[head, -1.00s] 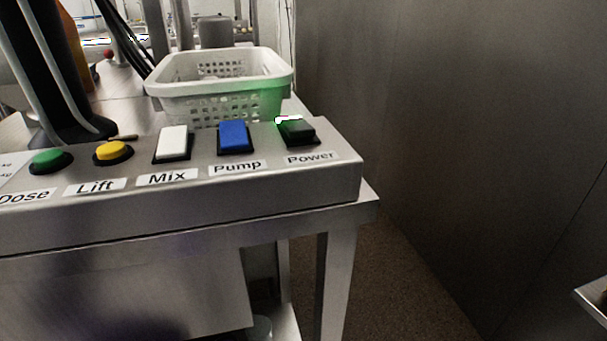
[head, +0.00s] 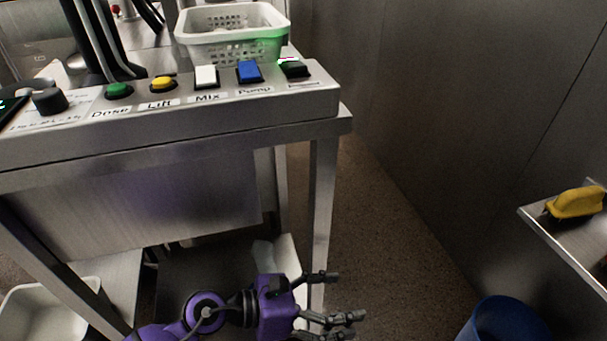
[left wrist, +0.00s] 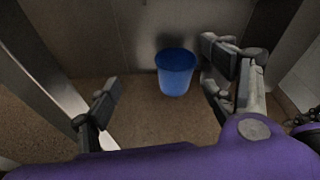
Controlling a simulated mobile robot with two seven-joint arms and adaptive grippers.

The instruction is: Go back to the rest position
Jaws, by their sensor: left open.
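My left gripper (head: 338,298) is at the bottom of the head view, on the end of my purple arm. Its fingers are spread and nothing is between them. It is lower than the steel table's top, in front of the table's right leg. In the left wrist view the gripper (left wrist: 160,100) also shows its fingers wide apart, with floor and wall beyond.
A control panel (head: 160,119) with several buttons lines the table's front. A white perforated basket (head: 232,47) stands behind it. A blue bin (head: 503,322) is on the floor, also in the left wrist view (left wrist: 175,75). A shelf (head: 566,240) at right holds a yellow object (head: 576,203).

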